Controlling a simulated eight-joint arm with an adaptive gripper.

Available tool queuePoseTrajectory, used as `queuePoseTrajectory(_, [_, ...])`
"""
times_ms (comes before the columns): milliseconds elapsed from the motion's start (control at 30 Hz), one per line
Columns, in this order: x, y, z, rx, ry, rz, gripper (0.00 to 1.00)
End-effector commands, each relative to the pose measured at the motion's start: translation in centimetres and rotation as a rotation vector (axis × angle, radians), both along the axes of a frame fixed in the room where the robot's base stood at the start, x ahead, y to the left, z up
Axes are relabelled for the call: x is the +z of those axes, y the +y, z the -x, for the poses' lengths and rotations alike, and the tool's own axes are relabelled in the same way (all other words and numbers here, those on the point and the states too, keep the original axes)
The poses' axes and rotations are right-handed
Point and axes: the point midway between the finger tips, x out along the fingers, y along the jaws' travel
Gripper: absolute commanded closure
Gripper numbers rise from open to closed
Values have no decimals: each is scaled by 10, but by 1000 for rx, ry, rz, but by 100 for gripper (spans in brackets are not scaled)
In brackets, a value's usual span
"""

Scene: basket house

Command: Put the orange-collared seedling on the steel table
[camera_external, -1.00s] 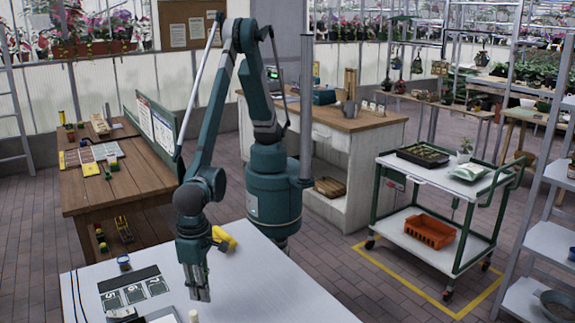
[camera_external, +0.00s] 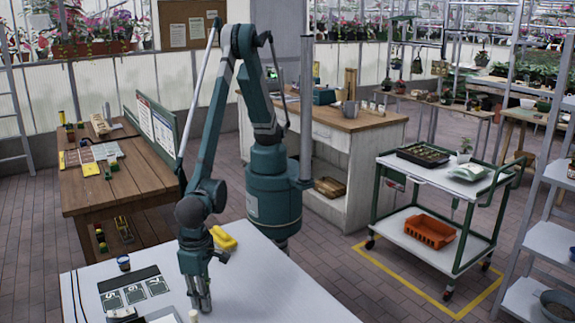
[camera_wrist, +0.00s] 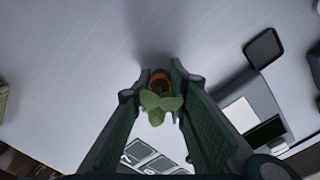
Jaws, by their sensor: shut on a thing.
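In the wrist view, a seedling (camera_wrist: 158,104) with pale green leaves and an orange collar (camera_wrist: 160,78) sits between my fingertips. My gripper (camera_wrist: 160,88) is shut on it, with one finger on each side. In the outside view, my gripper (camera_external: 200,300) points down over the light grey table (camera_external: 275,290) in the foreground, close to its surface. The seedling cannot be made out there. I cannot tell whether its base touches the tabletop.
On the table are a dark mat with numbered cards (camera_external: 133,290), a small blue-topped jar (camera_external: 123,263) and a yellow object (camera_external: 223,238). The tabletop right of my gripper is clear. A green-framed cart (camera_external: 435,181) stands apart at right.

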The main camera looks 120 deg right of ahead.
Motion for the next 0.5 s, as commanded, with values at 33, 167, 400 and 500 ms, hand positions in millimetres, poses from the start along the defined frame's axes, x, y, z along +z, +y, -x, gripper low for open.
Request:
queuePoseTrajectory(33, [-1, 0, 0, 0, 0, 0, 92])
queuePoseTrajectory(167, [-4, 0, 0, 0, 0, 0, 92])
queuePoseTrajectory(400, [-3, 0, 0, 0, 0, 0, 69])
queuePoseTrajectory(500, [-3, 0, 0, 0, 0, 0, 69])
